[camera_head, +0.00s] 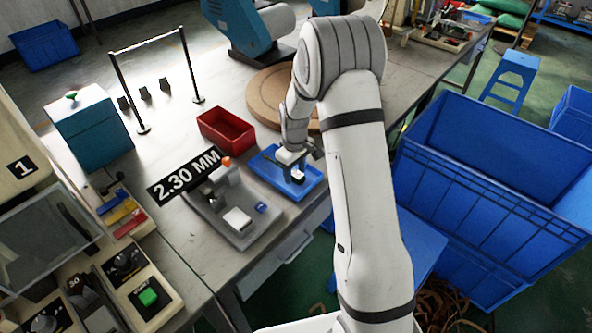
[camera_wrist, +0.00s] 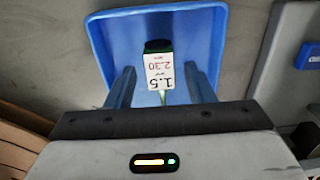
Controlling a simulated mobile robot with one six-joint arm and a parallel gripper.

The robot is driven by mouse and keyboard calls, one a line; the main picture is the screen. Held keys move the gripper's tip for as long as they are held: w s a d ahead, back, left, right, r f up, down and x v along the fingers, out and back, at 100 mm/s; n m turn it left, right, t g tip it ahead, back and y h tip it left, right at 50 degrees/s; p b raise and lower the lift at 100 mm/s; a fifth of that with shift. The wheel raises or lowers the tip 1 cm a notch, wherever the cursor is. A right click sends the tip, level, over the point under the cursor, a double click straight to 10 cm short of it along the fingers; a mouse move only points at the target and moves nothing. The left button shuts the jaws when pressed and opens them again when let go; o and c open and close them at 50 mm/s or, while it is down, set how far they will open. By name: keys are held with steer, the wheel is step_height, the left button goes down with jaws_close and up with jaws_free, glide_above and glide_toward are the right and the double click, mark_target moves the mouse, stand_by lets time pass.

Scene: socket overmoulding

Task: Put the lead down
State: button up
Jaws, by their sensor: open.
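The blue tray (camera_head: 268,178) stands on the bench in the head view and fills the middle of the wrist view (camera_wrist: 112,42). In it is a small piece with a dark green end (camera_wrist: 158,46) and a white label (camera_wrist: 160,72) reading 1.5 and 2.30. A thin green part, possibly the lead (camera_wrist: 163,97), shows below the label; its full length is hidden by my gripper. My gripper (camera_wrist: 163,82) is open over the tray, with a finger on each side of the labelled piece and gaps between. In the head view my gripper (camera_head: 294,170) is small and partly hidden.
A red bin (camera_head: 226,130) stands behind the tray. A grey gauge fixture (camera_head: 238,215) with a 2.30 MM sign (camera_head: 185,177) is at its left. A round wooden board (camera_head: 262,98) lies behind my arm. Large blue crates (camera_head: 470,200) stand on the right.

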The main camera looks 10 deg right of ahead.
step_height(320, 180, up, 12)
steer(key=s+r+m+t, duration=0.1)
steer(key=s+r+m, duration=0.2)
steer(key=s+r, duration=0.75)
steer(key=s+m+t, duration=0.1)
steer(key=s+m, duration=0.3)
steer(key=s, duration=1.4)
steer(key=shift+d+f+t, duration=0.2)
steer(key=shift+f+t, duration=0.05)
steer(key=shift+t, duration=0.05)
steer(key=shift+r, duration=0.1)
steer(key=shift+c, duration=0.2)
